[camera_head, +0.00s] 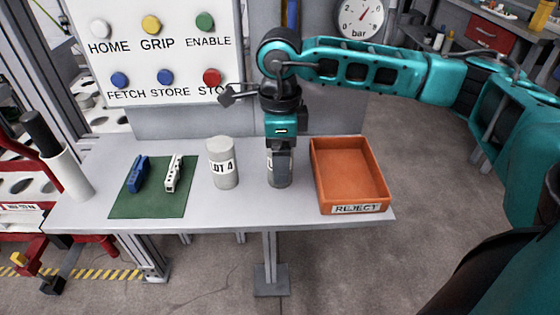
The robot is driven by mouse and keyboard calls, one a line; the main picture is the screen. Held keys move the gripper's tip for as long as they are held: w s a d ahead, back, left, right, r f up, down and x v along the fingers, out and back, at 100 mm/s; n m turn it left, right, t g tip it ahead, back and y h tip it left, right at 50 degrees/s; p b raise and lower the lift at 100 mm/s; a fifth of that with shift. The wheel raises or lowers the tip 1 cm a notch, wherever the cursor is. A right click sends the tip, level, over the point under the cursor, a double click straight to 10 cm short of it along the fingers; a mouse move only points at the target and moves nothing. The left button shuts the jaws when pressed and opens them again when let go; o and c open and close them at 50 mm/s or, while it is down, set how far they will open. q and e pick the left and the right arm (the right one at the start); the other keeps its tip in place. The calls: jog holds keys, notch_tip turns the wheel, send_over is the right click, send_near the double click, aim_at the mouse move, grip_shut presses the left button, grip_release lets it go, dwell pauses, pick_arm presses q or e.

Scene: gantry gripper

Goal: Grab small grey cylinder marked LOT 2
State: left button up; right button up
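A small grey cylinder (279,182) stands upright on the grey table, just left of the orange tray. Its white label is mostly hidden by my gripper, so I cannot read the full marking. My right gripper (281,165) points straight down over this cylinder, with a dark finger in front of its upper part. I cannot tell whether the fingers press on it. A larger grey cylinder (222,170) marked LOT 4 stands to the left, apart from the gripper. My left gripper is not in view.
An orange tray (352,209) marked REJECT sits at the right of the table (236,212). A green mat (151,207) with a blue piece (138,173) and a white piece (173,174) lies at left. A button panel (160,50) stands behind.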

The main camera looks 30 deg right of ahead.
jog(key=shift+c, duration=0.2)
jog(key=shift+r, duration=0.1)
jog(key=c, duration=1.5)
jog(key=shift+o, duration=0.2)
